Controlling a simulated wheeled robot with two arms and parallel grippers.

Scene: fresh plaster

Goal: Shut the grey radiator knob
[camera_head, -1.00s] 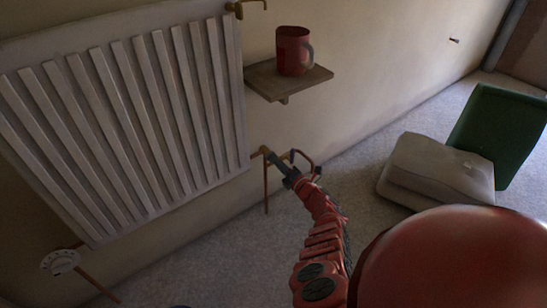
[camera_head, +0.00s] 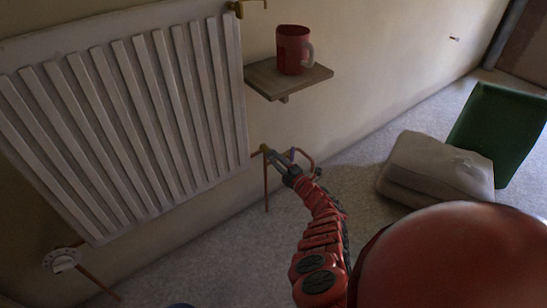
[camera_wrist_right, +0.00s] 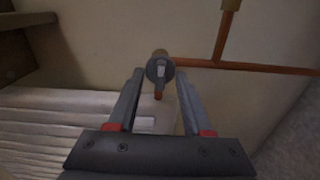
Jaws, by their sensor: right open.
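The grey radiator knob (camera_wrist_right: 158,69) shows in the right wrist view, on the end of a pipe fitting beside the radiator. It lies between the two fingertips of my right gripper (camera_wrist_right: 160,80), and a gap shows on each side. In the head view my right gripper (camera_head: 283,162) is at the lower right corner of the white radiator (camera_head: 125,125) and largely hides the knob. Its fingers are apart and hold nothing. Whether the fingers touch the knob cannot be told. My left gripper is not in view.
A copper pipe (camera_wrist_right: 250,67) runs from the fitting. A small wooden shelf (camera_head: 259,79) with a red mug (camera_head: 292,50) is above my right gripper. A white dial valve (camera_head: 62,260) is at lower left. A pale cushion-like block (camera_head: 435,165) and green panel (camera_head: 505,130) stand right.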

